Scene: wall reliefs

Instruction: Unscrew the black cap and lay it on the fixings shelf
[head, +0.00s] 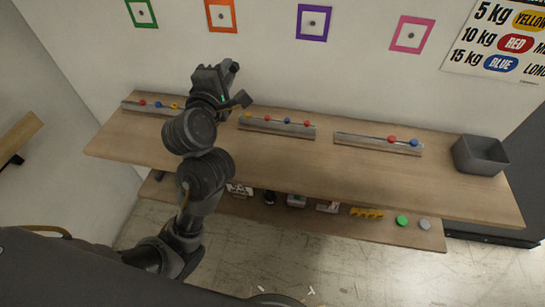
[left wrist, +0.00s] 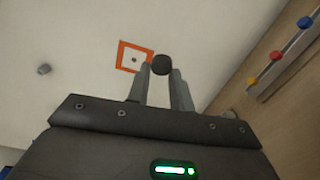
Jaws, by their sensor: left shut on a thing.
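My left gripper (head: 232,68) is raised in front of the white wall, above the back left of the wooden bench. In the left wrist view its two fingers (left wrist: 162,78) are closed on a round black cap (left wrist: 161,64) at their tips. The cap appears just right of an orange square frame (left wrist: 121,54) on the wall; whether it touches anything behind it cannot be told. The orange frame also shows in the head view (head: 221,29), with a dark round piece at its middle. A lower wooden shelf (head: 330,222) under the bench holds small parts. My right gripper is out of view.
The bench top (head: 300,165) carries several rails with coloured balls, such as the middle rail (head: 278,127). A grey bin (head: 480,155) stands at its right end. A green disc (head: 402,220) and a grey disc (head: 425,224) lie on the lower shelf's right part.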

